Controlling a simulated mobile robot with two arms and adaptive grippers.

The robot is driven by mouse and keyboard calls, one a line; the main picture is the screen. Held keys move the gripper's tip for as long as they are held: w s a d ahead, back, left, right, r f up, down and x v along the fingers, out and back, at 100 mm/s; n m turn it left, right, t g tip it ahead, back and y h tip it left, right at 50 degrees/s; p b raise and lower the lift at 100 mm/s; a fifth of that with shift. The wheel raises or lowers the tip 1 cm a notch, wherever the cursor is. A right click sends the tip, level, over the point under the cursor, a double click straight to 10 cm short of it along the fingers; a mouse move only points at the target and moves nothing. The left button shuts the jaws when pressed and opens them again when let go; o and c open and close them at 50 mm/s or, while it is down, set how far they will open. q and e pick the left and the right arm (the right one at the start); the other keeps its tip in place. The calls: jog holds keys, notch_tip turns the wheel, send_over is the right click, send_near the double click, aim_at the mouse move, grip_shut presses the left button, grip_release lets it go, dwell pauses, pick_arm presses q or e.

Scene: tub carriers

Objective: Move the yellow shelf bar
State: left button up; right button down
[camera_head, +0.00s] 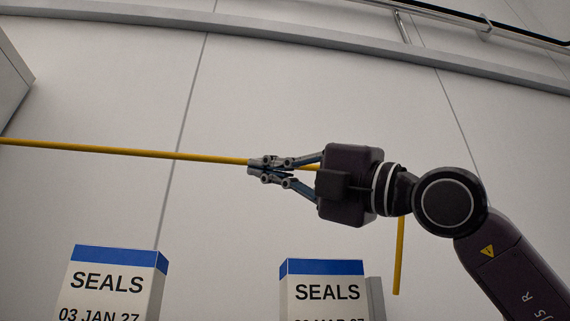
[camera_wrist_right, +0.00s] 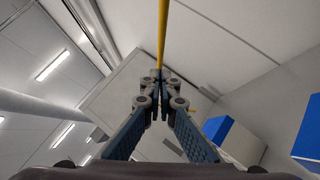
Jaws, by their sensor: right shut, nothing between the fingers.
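The yellow shelf bar (camera_head: 120,150) runs from the left edge of the head view to my right gripper (camera_head: 254,166). It passes behind the gripper and shows again to its right, where a part hangs downward. My right gripper is shut with nothing between its fingers, and its tips overlap the bar in the picture. In the right wrist view the bar (camera_wrist_right: 162,35) extends from the top edge to the closed fingertips (camera_wrist_right: 158,78). Whether the fingertips touch the bar, I cannot tell. My left gripper is not in view.
Two white cartons with blue tops, marked SEALS, stand below the bar, one at left (camera_head: 110,285) and one at centre right (camera_head: 322,292). A pale panelled wall (camera_head: 300,90) is behind. A grey box-like edge (camera_head: 12,75) juts in at the left. A rail runs along the top right.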

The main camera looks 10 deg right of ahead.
aim_at(231, 162)
jog(key=w+a+r+p, duration=0.2)
jog(key=w+p, duration=0.1)
jog(key=w+a+r+p, duration=0.1)
jog(key=w, duration=0.1)
jog(key=shift+r+p, duration=0.25)
jog(key=shift+p, duration=0.05)
jog(key=shift+w+d+r+p, duration=0.15)
jog(key=shift+w+d+p, duration=0.1)
jog(key=shift+w+p, duration=0.1)
jog(key=shift+w+a, duration=0.1)
jog(key=shift+a, duration=0.05)
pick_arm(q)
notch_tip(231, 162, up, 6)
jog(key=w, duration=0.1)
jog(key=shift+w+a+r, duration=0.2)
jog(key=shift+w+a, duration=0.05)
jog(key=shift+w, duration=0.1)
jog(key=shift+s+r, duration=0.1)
